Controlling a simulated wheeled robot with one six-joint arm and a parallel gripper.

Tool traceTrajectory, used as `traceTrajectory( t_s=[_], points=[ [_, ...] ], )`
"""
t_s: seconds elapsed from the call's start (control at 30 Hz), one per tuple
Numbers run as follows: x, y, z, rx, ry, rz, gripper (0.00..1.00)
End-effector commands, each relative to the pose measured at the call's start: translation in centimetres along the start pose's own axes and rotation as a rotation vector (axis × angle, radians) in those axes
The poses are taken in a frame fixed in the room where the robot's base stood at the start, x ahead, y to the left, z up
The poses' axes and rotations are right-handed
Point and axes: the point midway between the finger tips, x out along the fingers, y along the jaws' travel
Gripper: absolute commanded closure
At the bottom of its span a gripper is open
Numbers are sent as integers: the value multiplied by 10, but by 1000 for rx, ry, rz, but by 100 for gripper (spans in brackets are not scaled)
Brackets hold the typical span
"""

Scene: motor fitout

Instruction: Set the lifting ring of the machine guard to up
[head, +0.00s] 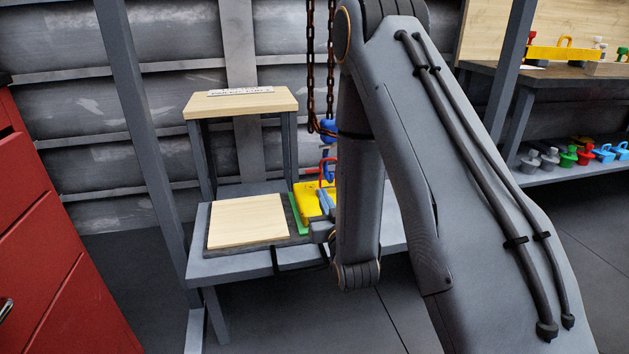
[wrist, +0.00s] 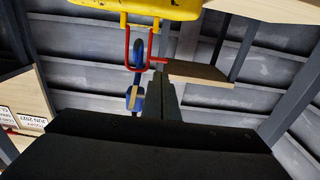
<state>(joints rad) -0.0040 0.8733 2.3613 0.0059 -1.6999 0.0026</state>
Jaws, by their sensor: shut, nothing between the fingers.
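The machine guard (head: 305,203) is yellow and sits on the grey bench, partly hidden by my arm; its edge also shows at the top of the wrist view (wrist: 165,9). Its red lifting ring (head: 327,168) rises above the guard in the head view. In the wrist view the U-shaped ring (wrist: 127,50) extends from a yellow bracket toward a blue hook (wrist: 138,55), with a short red stub to its right. The ring's exact angle is hard to judge. My gripper (wrist: 168,98) is shut and empty, close to the ring's end; contact cannot be told.
The blue hook (head: 328,128) hangs on rusty chains (head: 310,60) above the guard. A pale wooden board (head: 248,220) lies left of it, and a wooden shelf (head: 238,103) stands behind. A red cabinet (head: 55,230) is at left. Another bench (head: 500,105) stands at right.

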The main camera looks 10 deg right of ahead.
Motion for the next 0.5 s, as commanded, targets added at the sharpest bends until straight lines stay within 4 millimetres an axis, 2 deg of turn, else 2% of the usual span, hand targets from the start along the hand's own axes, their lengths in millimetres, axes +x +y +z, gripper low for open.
traceTrajectory(
  t_s=[0.03,0.3,0.5],
  points=[
    [12,0,0,0,4,-1,100],
    [65,-1,1,-1,4,-2,100],
    [94,-1,1,-2,2,-2,100]
  ],
)
